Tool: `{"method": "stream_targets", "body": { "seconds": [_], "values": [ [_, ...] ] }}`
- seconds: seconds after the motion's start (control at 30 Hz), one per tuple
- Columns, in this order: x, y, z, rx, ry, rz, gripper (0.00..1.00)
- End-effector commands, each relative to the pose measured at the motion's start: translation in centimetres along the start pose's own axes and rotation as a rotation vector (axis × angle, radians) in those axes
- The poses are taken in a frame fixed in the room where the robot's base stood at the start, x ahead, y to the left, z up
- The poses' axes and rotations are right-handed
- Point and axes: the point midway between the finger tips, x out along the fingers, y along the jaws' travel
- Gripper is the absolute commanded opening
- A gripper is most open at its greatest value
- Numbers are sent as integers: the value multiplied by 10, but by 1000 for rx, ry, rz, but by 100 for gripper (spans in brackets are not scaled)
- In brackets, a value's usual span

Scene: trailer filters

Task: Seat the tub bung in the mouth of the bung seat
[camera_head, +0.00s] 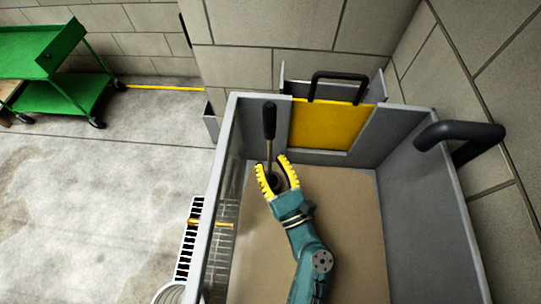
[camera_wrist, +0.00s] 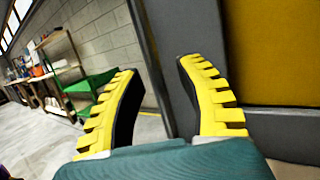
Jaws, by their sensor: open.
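The tub bung (camera_head: 270,120) has a black handle on a thin metal shaft and stands close to upright near the tub's far left corner in the head view. A dark round part (camera_head: 273,182) shows low between my fingers; whether it is the bung's plug or the bung seat I cannot tell. My gripper (camera_head: 270,163) is open, with its yellow ribbed fingers apart on either side of the shaft's lower end in that picture. The wrist view shows the fingers (camera_wrist: 158,66) spread with no bung visible between them. The seat's mouth cannot be made out.
The grey-walled tub (camera_head: 425,225) has a tan floor (camera_head: 350,220). A yellow gate (camera_head: 322,124) with a black handle stands in its far wall. A dark curved pipe (camera_head: 460,132) crosses the right wall. A green cart (camera_head: 60,65) stands outside at left.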

Motion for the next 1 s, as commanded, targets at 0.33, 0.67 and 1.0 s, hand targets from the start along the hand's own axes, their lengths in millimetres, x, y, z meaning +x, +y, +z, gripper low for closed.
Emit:
{"method": "stream_targets", "body": {
  "seconds": [0.33,0.67,1.0],
  "values": [
    [20,1,74,-3,-5,2,37],
    [23,0,87,-1,-4,0,37],
    [23,0,86,-2,-4,0,37]
  ]
}}
